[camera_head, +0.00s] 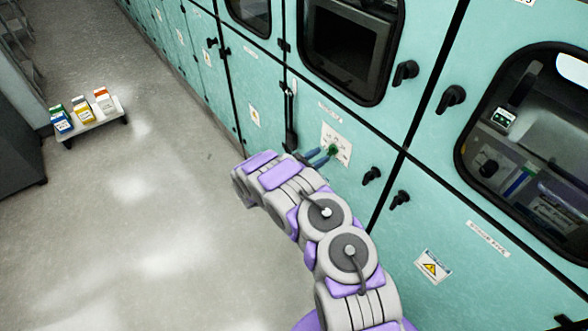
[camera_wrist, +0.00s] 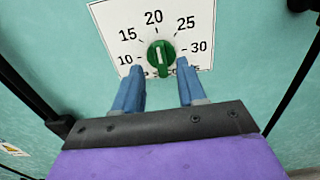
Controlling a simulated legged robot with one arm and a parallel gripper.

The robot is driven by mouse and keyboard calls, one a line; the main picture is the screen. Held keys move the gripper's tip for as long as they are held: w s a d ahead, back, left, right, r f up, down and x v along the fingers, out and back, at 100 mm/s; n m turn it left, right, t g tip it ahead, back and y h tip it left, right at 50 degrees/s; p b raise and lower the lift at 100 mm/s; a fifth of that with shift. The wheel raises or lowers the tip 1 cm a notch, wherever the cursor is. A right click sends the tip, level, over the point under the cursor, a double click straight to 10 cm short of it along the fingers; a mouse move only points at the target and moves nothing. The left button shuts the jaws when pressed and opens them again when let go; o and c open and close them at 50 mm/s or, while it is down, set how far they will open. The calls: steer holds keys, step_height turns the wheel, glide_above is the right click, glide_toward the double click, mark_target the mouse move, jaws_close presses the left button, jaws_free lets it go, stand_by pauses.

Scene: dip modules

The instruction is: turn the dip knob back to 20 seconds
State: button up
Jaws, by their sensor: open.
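The green dip knob (camera_wrist: 160,54) sits on a white dial plate (camera_wrist: 110,20) marked 10, 15, 20, 25 and 30. A pale line on the knob stands nearly upright, roughly in line with the 20, though its exact angle is hard to read. My gripper (camera_wrist: 160,72) is open, with one blue finger on each side just below the knob. I cannot tell whether either finger touches it. The fingers hide part of the lettering under the knob. In the head view, the knob (camera_head: 332,150) is small and dark green, with my gripper (camera_head: 320,156) right at it.
Teal cabinets run along the right, with black latches (camera_head: 371,175) near the dial and a long black handle (camera_head: 291,115) to its left. A low stand (camera_head: 95,122) with several coloured cartons is at far left. The floor between is clear.

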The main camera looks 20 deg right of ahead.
steer(key=p+v, duration=0.1)
steer(key=v, duration=1.3)
steer(key=shift+p, duration=0.4)
steer(key=shift+w, duration=0.1)
steer(key=s+d+r+m+g+y, duration=0.1)
steer(key=s+d+r+m+g, duration=0.45)
steer(key=r, duration=0.45)
steer(key=s+d+r+m+g, duration=0.45)
steer(key=d+r, duration=0.25)
steer(key=r, duration=0.3)
steer(key=s+r+m+g+y, duration=0.1)
steer(key=s+r+m+y, duration=0.2)
steer(key=s, duration=0.4)
steer(key=s+r+m+g+y, duration=0.1)
steer(key=s+r+m+y, duration=0.25)
steer(key=s, duration=0.35)
steer(key=s+a+r+m+t+y, duration=0.1)
steer(key=s+a+m+t+y, duration=0.1)
steer(key=s+a+y, duration=0.2)
steer(key=s+a+r+m+t+y, duration=0.1)
steer(key=s+a+y, duration=0.4)
steer(key=s+a, duration=0.6)
steer(key=s+m+t, duration=0.1)
steer(key=s+m, duration=0.1)
steer(key=s, duration=0.3)
steer(key=shift+a+m+y, duration=0.1)
steer(key=shift+m+y, duration=0.15)
